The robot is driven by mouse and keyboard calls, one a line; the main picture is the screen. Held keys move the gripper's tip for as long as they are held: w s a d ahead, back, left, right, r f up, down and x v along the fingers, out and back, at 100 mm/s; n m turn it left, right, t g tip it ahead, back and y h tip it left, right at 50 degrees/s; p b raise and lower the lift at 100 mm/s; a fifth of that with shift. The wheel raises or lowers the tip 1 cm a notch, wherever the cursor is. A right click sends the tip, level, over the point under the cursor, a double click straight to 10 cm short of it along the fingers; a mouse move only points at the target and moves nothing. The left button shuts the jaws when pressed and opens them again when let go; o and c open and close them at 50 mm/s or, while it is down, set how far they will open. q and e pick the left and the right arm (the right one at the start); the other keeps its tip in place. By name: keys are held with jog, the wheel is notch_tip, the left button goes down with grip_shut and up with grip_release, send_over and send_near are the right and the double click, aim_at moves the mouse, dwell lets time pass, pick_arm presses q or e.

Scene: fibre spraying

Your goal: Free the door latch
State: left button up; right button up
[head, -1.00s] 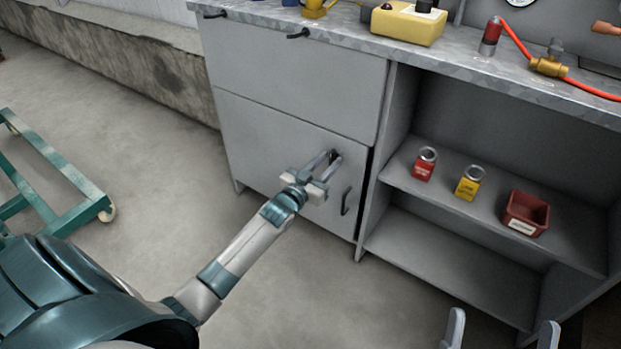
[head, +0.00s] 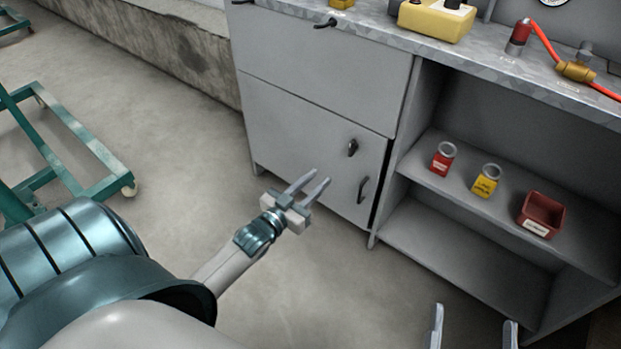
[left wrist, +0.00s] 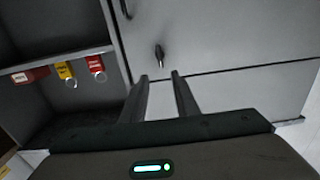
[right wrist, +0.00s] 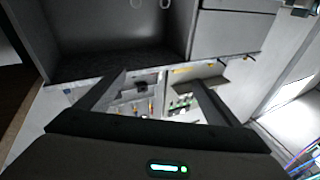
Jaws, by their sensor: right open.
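The grey lower cabinet door (head: 300,150) has a small dark latch (head: 352,147) near its upper right and a dark pull handle (head: 363,189) below it. The latch looks nearly upright. A narrow dark gap runs along the door's right edge; I cannot tell if the door is ajar. My left gripper (head: 321,176) is open and empty, in front of the door and apart from the latch. In the left wrist view the latch (left wrist: 159,55) lies just beyond and between the fingertips, and the handle (left wrist: 125,8) is at the top edge. My right gripper (head: 474,316) is open and empty, low in front of the shelves.
A yellow box (head: 436,20) and a brass valve with red hose (head: 576,71) are on the worktop. A green cart frame (head: 100,160) stands left.

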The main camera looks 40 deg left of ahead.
pick_arm(q)
jog(key=shift+s, duration=0.95)
pick_arm(e)
jog(key=shift+w+f+g, duration=0.15)
jog(key=shift+f+g, duration=0.15)
jog(key=shift+f, duration=0.15)
